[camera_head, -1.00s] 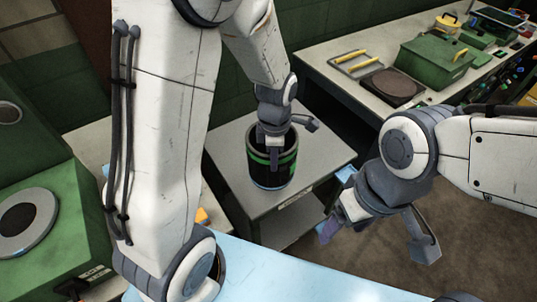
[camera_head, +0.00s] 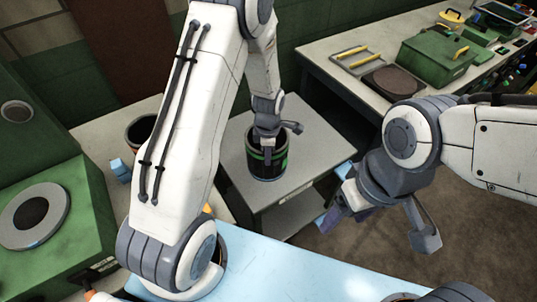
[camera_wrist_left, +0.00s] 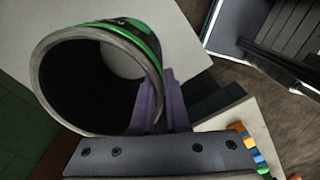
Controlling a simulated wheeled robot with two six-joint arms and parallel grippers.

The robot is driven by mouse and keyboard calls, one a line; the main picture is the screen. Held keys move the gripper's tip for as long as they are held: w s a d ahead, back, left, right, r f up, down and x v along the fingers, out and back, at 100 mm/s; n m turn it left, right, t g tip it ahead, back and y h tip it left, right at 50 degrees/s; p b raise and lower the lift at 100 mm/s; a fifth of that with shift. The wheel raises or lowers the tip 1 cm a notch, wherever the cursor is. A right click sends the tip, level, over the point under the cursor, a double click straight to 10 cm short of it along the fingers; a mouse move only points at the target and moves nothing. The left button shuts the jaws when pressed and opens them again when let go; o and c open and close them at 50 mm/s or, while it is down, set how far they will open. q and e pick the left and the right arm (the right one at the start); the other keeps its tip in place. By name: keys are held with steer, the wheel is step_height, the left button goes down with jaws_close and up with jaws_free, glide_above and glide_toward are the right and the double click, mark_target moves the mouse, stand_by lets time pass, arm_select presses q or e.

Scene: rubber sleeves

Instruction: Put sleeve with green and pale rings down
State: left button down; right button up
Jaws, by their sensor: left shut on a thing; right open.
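The dark sleeve with green and pale rings (camera_head: 266,168) is upright at the small grey table (camera_head: 315,140). My left gripper (camera_head: 268,143) is shut on its wall from above, at the near side of the rim. In the left wrist view the sleeve's open mouth (camera_wrist_left: 58,58) faces the camera, with a purple finger (camera_wrist_left: 160,98) at its wall. I cannot tell whether its base touches the tabletop. My right gripper (camera_head: 380,228) is open and empty, its fingers wide apart, in front of the small table's right side.
A light blue table (camera_head: 290,272) lies in front. Another dark sleeve with an orange band (camera_head: 138,134) stands at the left, partly behind my left arm. A green box (camera_head: 432,62) and a dark round plate (camera_head: 392,82) are on the back bench. The small table has free room around the sleeve.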

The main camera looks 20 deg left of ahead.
arm_select(q)
steer(key=shift+f, duration=0.15)
steer(key=c, duration=0.9)
jaws_free()
